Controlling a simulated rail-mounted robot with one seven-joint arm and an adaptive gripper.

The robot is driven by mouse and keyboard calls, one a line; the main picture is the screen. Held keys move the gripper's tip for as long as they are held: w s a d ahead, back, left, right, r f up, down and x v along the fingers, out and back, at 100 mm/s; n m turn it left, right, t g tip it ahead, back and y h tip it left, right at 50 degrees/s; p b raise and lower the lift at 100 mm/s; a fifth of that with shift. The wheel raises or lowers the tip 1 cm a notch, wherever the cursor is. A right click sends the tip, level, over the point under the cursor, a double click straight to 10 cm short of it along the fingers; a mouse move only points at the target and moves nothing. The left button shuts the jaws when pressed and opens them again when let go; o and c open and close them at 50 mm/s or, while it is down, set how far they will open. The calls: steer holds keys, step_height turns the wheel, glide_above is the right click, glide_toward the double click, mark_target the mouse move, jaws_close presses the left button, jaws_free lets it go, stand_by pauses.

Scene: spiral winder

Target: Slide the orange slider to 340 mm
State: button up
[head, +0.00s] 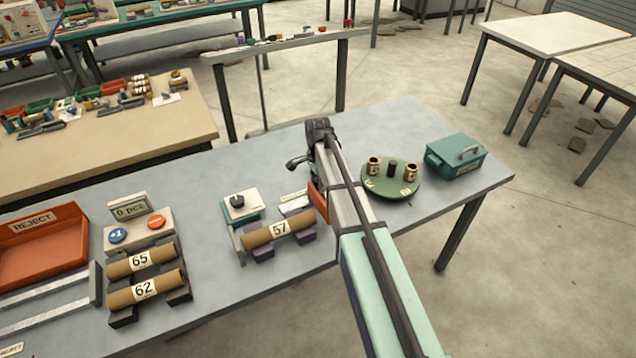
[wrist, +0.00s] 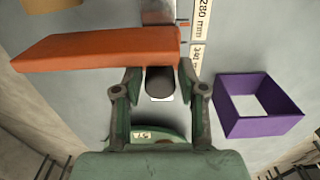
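The orange slider (wrist: 100,50) spans the upper left of the wrist view as a long bar, just beyond my gripper. A part of it (head: 318,201) shows in the head view beside my arm, which hides the rest. My gripper (wrist: 161,84) has its fingers apart, on either side of a dark round post (wrist: 160,82), with small gaps. Its tips are at the slider's right end; contact cannot be told. The scale (wrist: 201,20) beside the slider reads 280 mm, with a partly hidden label, apparently 340 mm (wrist: 196,58), nearer my gripper. No pointer reading is clear.
A purple open frame (wrist: 258,105) stands right of my gripper. In the head view, tube 57 (head: 279,229) rests on purple supports left of my arm. A green turntable (head: 391,184) and teal box (head: 456,156) stand right. Bare table (head: 400,125) lies behind them.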

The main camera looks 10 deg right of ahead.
jaws_close()
steer(key=d, duration=0.2)
steer(key=w+d, duration=0.1)
steer(key=d, duration=0.1)
steer(key=d+b, duration=0.1)
steer(key=d, duration=0.1)
steer(key=shift+w+d, duration=0.1)
steer(key=shift+w, duration=0.25)
steer(key=o, duration=0.6)
jaws_free()
steer(key=shift+d, duration=0.15)
steer(key=shift+c, duration=0.2)
steer(key=shift+r, duration=0.15)
step_height(320, 180, up, 12)
